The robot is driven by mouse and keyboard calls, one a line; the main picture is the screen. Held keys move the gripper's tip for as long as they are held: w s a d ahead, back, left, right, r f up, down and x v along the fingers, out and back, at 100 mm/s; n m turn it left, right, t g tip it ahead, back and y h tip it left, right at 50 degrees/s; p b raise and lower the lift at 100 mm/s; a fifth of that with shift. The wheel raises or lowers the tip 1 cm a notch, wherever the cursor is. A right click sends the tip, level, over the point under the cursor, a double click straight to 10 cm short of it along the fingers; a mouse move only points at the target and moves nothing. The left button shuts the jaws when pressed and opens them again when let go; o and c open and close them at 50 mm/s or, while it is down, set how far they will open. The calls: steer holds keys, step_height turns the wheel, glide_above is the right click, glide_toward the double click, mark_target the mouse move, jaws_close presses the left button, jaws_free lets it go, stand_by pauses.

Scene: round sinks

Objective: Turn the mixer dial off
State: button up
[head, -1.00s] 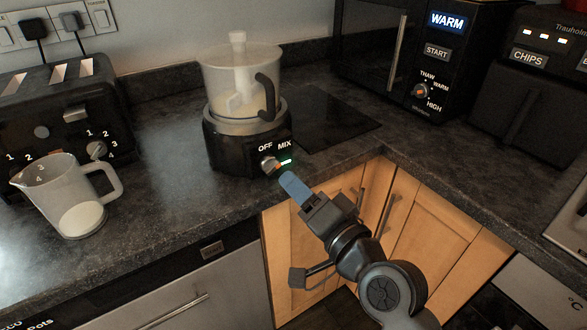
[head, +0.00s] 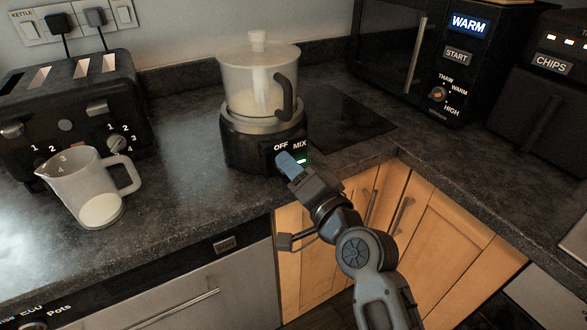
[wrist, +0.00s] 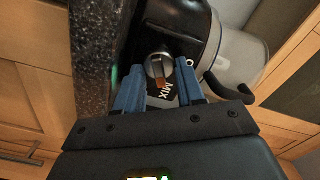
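The mixer (head: 262,140) has a black base and a clear bowl, and stands on the counter. In the head view the dial is hidden behind my blue fingers. In the wrist view the grey dial (wrist: 159,68) sits between my fingertips, its orange mark toward the MIX label (wrist: 167,89). My gripper (head: 287,163) is at the mixer's front. It is open in the wrist view (wrist: 160,72), one finger on each side of the dial; I cannot tell whether they touch it.
A clear measuring jug (head: 90,190) and a black toaster (head: 75,105) stand to the left. A microwave (head: 430,60) and a black appliance (head: 535,100) stand at the right. The counter edge and wooden cupboard doors (head: 420,225) lie below my arm.

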steer(key=c, duration=0.4)
steer(key=shift+f+n+b, duration=0.1)
steer(key=shift+n+b, duration=0.3)
steer(key=shift+b, duration=0.05)
steer(key=shift+n+b, duration=0.6)
steer(key=shift+b, duration=0.05)
steer(key=n+b, duration=0.3)
steer(key=shift+f, duration=0.1)
steer(key=n+b, duration=0.3)
steer(key=shift+n, duration=0.4)
steer(key=shift+s+a+r+n+b, duration=0.1)
steer(key=shift+r+n+b, duration=0.1)
steer(key=shift+n+b, duration=1.15)
steer(key=shift+n, duration=0.35)
